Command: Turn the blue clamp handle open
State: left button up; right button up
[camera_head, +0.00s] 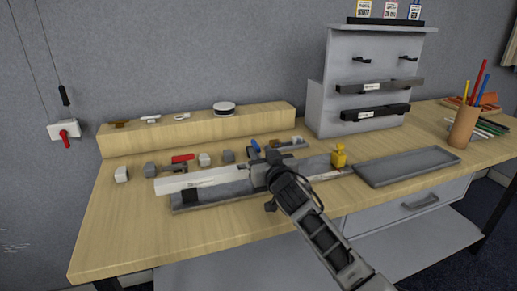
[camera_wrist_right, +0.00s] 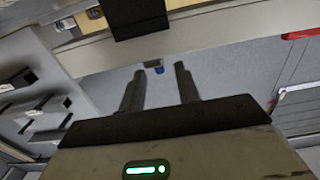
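The small blue clamp handle (camera_head: 255,146) stands at the back of the grey and white fixture (camera_head: 215,183) in the middle of the table. My right gripper (camera_head: 262,168) reaches over the fixture from the front, just in front of the handle, and hides part of the fixture. In the right wrist view its two fingers (camera_wrist_right: 158,80) are apart with nothing between them. A small blue piece (camera_wrist_right: 159,70), likely the handle, shows beyond the fingertips, roughly centred. I cannot tell whether the gripper touches anything. My left gripper is not in view.
A red-handled clamp (camera_head: 183,158) and small grey blocks (camera_head: 150,170) stand to the left. A yellow piece (camera_head: 339,157) stands at the fixture's right end. A grey tray (camera_head: 405,167) lies further right. A wooden ledge (camera_head: 200,130) runs behind.

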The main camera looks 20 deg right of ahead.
aim_at(259, 149)
jog(key=shift+w, duration=1.55)
